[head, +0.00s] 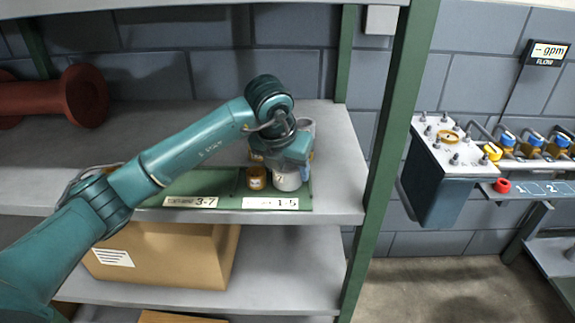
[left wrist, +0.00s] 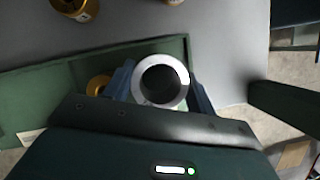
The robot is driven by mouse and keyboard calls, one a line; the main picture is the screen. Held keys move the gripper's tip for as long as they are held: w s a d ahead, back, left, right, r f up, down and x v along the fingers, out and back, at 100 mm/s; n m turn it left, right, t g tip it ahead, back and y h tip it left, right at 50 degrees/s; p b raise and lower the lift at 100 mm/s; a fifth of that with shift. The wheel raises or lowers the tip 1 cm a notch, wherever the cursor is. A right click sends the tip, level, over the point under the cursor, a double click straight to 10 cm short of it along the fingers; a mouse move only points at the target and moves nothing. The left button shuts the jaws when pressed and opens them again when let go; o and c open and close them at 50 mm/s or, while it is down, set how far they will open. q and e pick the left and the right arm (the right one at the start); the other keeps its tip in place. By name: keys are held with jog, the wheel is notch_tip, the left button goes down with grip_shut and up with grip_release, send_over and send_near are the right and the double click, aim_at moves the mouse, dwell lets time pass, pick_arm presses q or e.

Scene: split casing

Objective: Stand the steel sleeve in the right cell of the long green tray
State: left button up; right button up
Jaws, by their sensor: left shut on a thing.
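The steel sleeve (head: 287,181) is a pale grey hollow cylinder, held upright at the right end of the long green tray (head: 226,203). The left wrist view shows its round rim and dark bore (left wrist: 181,80) between my left gripper's blue fingers (left wrist: 160,88). My left gripper (head: 290,165) is shut on the sleeve from above. The sleeve is over or in the right cell; whether its foot touches the tray floor cannot be told. An amber jar (head: 256,178) is in the tray just left of the sleeve. My right gripper is not in view.
The tray lies along the front of a grey shelf (head: 335,200), beside a green upright (head: 385,140). In the left wrist view, amber items (left wrist: 75,8) stand behind the tray. A cardboard box (head: 165,255) is on the shelf below. A red spool (head: 85,95) lies back left.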

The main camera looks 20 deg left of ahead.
pick_arm(q)
jog(key=shift+f, duration=0.1)
jog(key=shift+f, duration=0.1)
jog(key=o, duration=1.1)
jog(key=shift+f, duration=0.1)
jog(key=shift+o, duration=0.2)
